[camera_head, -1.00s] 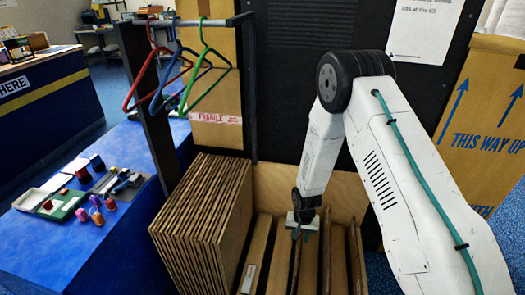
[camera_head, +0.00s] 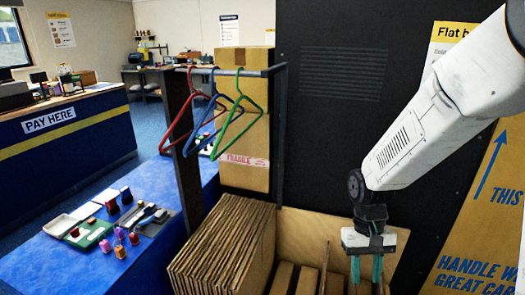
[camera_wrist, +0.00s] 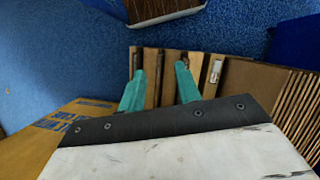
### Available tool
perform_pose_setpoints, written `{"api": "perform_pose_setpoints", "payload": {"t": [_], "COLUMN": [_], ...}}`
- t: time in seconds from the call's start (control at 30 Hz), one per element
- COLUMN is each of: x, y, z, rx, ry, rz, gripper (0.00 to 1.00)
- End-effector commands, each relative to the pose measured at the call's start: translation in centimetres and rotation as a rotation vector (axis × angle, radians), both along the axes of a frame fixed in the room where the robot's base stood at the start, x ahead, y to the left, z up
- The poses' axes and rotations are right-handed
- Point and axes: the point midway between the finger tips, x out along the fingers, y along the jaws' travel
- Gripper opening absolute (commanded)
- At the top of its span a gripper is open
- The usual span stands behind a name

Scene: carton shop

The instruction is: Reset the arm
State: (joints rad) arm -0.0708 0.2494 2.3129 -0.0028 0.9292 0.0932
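My gripper (camera_head: 367,274) points down at the lower right of the head view, in front of the black panel and above the right part of the carton bin. Its teal fingers also show in the wrist view (camera_wrist: 160,90). They are spread apart with nothing between them that I can see as held. The bin's upright cardboard dividers (camera_wrist: 190,65) lie beyond the fingers.
Stacked flat cartons (camera_head: 222,245) stand left of the gripper. Red, blue and green hangers (camera_head: 240,115) hang on a rail (camera_head: 225,72). A blue table (camera_head: 60,265) holds small items. A large printed carton (camera_head: 490,220) stands at right.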

Motion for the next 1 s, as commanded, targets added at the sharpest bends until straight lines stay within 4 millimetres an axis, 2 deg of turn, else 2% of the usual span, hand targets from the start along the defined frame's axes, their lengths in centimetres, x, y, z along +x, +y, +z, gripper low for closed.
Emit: {"api": "perform_pose_setpoints", "payload": {"t": [0.03, 0.1, 0.3, 0.4, 0.6, 0.7, 1.0], "x": [-1.0, -2.5, -7.0, -9.4, -13.5, -14.8, -16.0], "y": [-0.2, -0.5, -1.2, -1.5, -2.1, -2.2, -2.5], "z": [2.2, 4.7, 10.7, 13.0, 16.6, 17.9, 20.2], "rx": [0.005, 0.011, 0.024, 0.029, 0.031, 0.03, 0.026], "ry": [-0.017, -0.031, -0.088, -0.131, -0.25, -0.327, -0.461], "rz": [0.007, 0.015, 0.037, 0.043, 0.04, 0.033, 0.021], "gripper": [0.33, 0.33, 0.33, 0.33, 0.33, 0.33, 0.33]}}
